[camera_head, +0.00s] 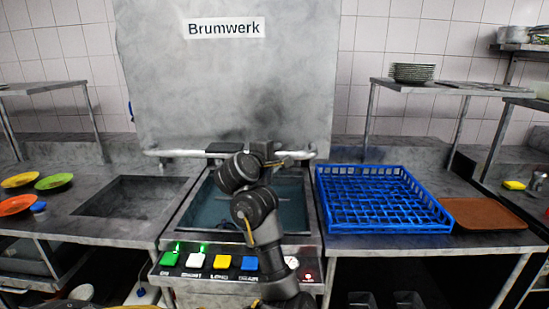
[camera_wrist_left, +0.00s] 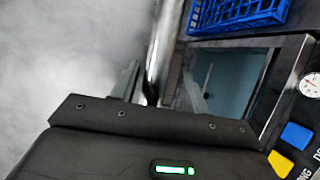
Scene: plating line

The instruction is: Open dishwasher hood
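The dishwasher hood (camera_head: 235,85), a large grey metal box labelled Brumwerk, stands raised above the wash tub (camera_head: 208,208), whose blue-green inside is exposed. The hood handle (camera_head: 185,153) is a pale bar along its lower front edge. My left gripper (camera_head: 264,153) is up at the right half of this handle. In the left wrist view, the handle (camera_wrist_left: 155,65) runs between the two fingers of my left gripper (camera_wrist_left: 160,82), which stand apart with some gap visible beside the bar. The hood's grey face (camera_wrist_left: 65,55) fills the left there. My right gripper is not in view.
A blue dish rack (camera_head: 380,203) stands on the right counter beside a brown tray (camera_head: 485,214). A control panel with coloured buttons (camera_head: 221,262) fronts the tub. Coloured plates (camera_head: 52,181) lie at far left beside a sink (camera_head: 130,197). A shelf holds stacked plates (camera_head: 412,72).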

